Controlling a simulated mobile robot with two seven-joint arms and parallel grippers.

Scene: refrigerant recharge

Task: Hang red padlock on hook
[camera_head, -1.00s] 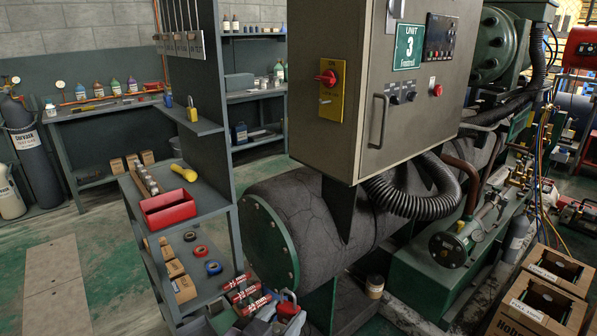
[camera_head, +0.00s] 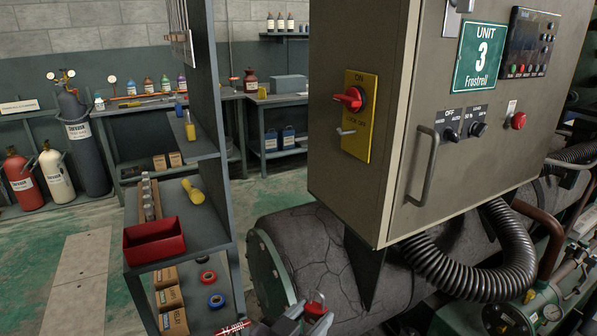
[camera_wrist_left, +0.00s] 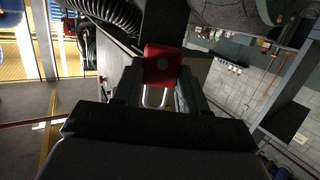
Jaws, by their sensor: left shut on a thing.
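The red padlock (camera_head: 315,309) is held in my left gripper (camera_head: 306,318) at the bottom of the head view, below the cabinet. In the left wrist view the padlock's red body (camera_wrist_left: 162,64) sits between the two fingers (camera_wrist_left: 160,85), with its silver shackle (camera_wrist_left: 154,97) showing toward the wrist. A small metal hook (camera_head: 346,132) sticks out of the yellow plate (camera_head: 358,141) on the cabinet's side, below a red rotary switch (camera_head: 350,99). The padlock is well below the hook and apart from it. My right gripper is not seen.
The grey control cabinet (camera_head: 400,190) overhangs a dark cracked tank (camera_head: 320,250). A shelf rack at left holds a red bin (camera_head: 154,241), tape rolls (camera_head: 208,277) and a yellow padlock (camera_head: 190,130). Free air lies between rack and cabinet.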

